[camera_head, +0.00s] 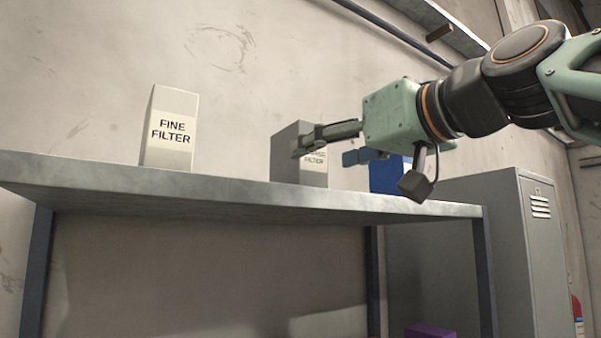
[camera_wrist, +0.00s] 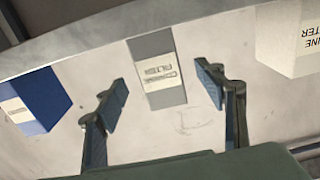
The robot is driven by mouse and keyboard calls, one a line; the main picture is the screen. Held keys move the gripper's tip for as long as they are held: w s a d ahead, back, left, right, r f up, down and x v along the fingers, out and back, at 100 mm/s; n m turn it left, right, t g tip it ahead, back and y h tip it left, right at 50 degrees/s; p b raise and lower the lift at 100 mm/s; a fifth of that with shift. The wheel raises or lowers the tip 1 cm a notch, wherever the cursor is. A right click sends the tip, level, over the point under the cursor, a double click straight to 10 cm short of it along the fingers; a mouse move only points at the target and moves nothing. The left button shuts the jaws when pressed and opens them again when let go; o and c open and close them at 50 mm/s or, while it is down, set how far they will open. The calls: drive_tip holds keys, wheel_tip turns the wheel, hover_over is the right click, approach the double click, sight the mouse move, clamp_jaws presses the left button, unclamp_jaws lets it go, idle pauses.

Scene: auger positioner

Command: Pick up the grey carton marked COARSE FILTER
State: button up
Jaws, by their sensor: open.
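The grey carton marked COARSE FILTER (camera_head: 285,150) stands upright on the metal shelf (camera_head: 240,188), right of the white carton. In the head view my gripper (camera_head: 325,148) reaches in from the right, and a finger hides part of the carton's label. In the wrist view the grey carton (camera_wrist: 157,75) lies between and beyond the two open fingers of my gripper (camera_wrist: 162,98), its label appearing upside down. Gaps show on both sides, so the fingers do not seem to touch it.
A white carton marked FINE FILTER (camera_head: 168,128) stands to the left on the shelf. A blue carton (camera_head: 385,176) stands to the right, partly behind my gripper; it also shows in the wrist view (camera_wrist: 42,95). A grey locker (camera_head: 500,240) stands right of the shelf.

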sight(297, 166)
drive_tip(key=p+x, duration=0.2)
drive_tip(key=x, duration=0.7)
drive_tip(key=shift+w+a+f+p, duration=0.1)
drive_tip(key=shift+w+p, duration=0.25)
drive_tip(key=shift+p, duration=0.05)
drive_tip(key=shift+s, duration=0.15)
drive_tip(key=shift+c, duration=1.1)
drive_tip(key=c, duration=1.2)
